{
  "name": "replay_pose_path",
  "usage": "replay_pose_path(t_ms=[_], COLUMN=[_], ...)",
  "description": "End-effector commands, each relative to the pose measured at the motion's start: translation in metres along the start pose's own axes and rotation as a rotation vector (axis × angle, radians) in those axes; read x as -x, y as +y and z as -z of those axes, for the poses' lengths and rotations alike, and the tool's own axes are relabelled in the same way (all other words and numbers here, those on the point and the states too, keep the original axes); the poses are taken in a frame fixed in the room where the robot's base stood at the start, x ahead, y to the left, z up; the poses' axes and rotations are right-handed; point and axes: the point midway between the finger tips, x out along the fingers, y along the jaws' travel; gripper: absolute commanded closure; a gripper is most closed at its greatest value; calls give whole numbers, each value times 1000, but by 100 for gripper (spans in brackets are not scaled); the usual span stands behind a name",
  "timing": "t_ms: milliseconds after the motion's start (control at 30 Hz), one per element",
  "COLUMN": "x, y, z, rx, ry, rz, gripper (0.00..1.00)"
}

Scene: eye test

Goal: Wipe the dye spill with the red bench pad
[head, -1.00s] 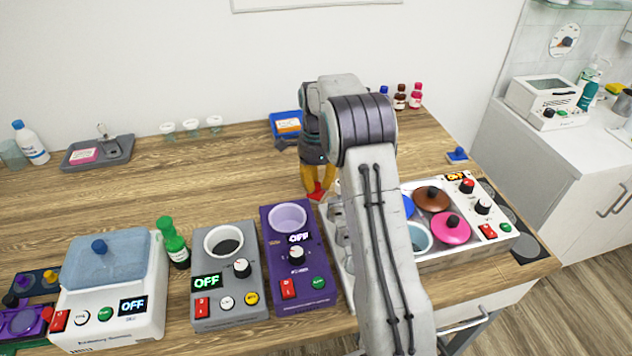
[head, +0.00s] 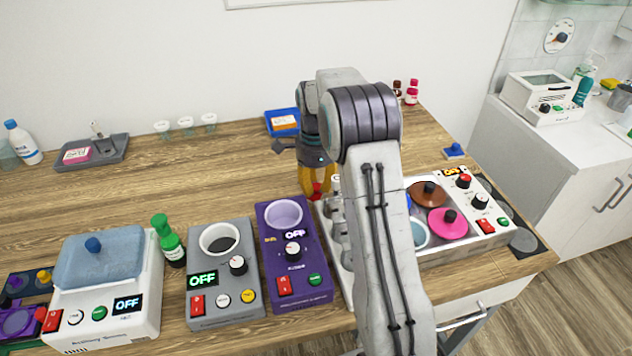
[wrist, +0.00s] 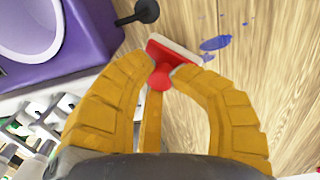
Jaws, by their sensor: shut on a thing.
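My gripper (wrist: 163,72) has its yellow fingers shut on the red knob of the red bench pad (wrist: 158,50). The pad has a pale layer along its edge and looks tilted in the wrist view. I cannot tell whether it touches the bench. The blue dye spill (wrist: 215,43) lies on the wood just right of the pad, with small drops around it. In the head view my gripper (head: 316,185) and the red pad (head: 317,190) are behind the purple device. I cannot make out the spill there.
The purple device (head: 293,255) stands close in front of my gripper. A white rack (head: 330,228), partly behind my arm, and a white-framed unit with coloured lids (head: 480,238) stand to the right. A blue tray (head: 282,122) lies behind. Bare wood (head: 200,180) is to the left.

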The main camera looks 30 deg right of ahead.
Motion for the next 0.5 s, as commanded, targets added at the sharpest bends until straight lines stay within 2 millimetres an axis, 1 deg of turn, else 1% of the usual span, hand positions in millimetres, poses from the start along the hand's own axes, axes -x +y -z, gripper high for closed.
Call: replay_pose_path(t_ms=[300, 500], x=[4, 3], y=[-21, -28], z=[0, 0], rx=[0, 0], ry=[0, 0], rz=[0, 4], gripper=[100, 100])
